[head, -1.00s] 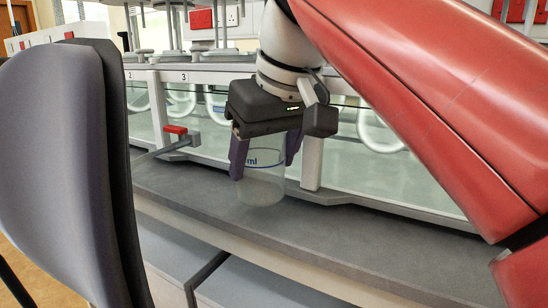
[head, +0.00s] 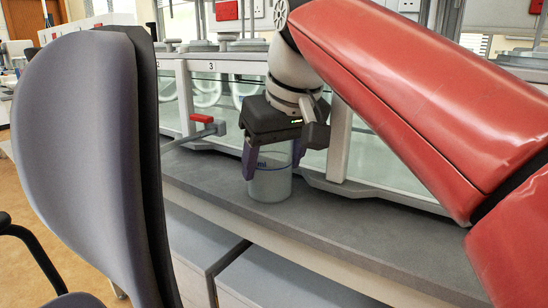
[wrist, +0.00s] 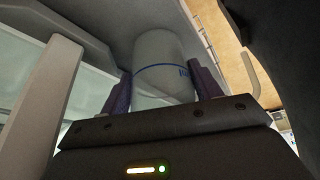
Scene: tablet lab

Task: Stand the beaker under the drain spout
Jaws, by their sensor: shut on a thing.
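The beaker (head: 270,184) is a clear, greyish cylinder with a blue ring and lettering. My gripper (head: 274,160) is shut on it from above, one purple finger on each side. The beaker is upright over the grey bench; I cannot tell whether its base touches. In the wrist view the beaker (wrist: 160,62) sits between both fingers. The drain spout (head: 185,138) is a grey pipe with a red handle (head: 202,118), coming off the tank front to the left of the beaker. The beaker is apart from the spout, to its right.
The glass-fronted tank (head: 225,97) with grey posts runs behind the bench (head: 335,214). A dark chair (head: 85,150) stands close at the left and covers part of the bench. Bench surface is clear between beaker and spout. Drawers (head: 205,238) are below.

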